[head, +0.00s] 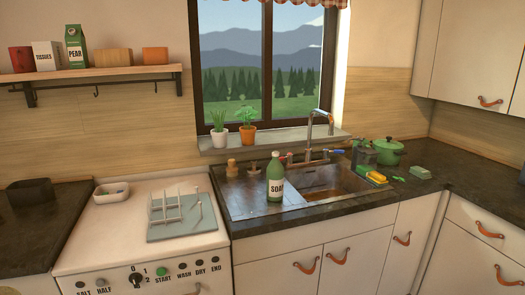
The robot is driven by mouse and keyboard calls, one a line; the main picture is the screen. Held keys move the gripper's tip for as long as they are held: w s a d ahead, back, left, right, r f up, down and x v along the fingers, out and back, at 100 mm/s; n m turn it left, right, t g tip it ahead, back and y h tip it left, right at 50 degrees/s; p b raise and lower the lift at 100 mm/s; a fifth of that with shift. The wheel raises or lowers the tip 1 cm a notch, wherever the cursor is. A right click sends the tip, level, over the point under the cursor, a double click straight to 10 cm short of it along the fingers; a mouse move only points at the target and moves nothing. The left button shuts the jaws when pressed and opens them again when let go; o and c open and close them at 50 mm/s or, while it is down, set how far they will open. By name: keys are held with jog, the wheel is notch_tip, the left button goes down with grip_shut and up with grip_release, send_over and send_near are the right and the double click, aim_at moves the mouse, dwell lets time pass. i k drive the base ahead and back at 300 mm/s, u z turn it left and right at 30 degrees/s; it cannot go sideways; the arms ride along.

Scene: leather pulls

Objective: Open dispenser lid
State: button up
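No dispenser lid can be made out for certain in the head view. A green bottle labelled SOAP (275,178) stands upright by the sink. A white appliance (150,258) with a dial and marks such as SALT, START, WASH and DRY stands at the lower left; its inside is not visible. My gripper is not in view.
A metal sink (322,181) with a tall faucet (311,130) is set in the dark counter (440,181). A rack on a grey mat (185,231) and a small tray (112,196) sit on the appliance. A green pot (388,152) stands at the back right.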

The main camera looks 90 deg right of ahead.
aim_at(369, 152)
jog(key=i, duration=0.65)
jog(key=z, duration=2.15)
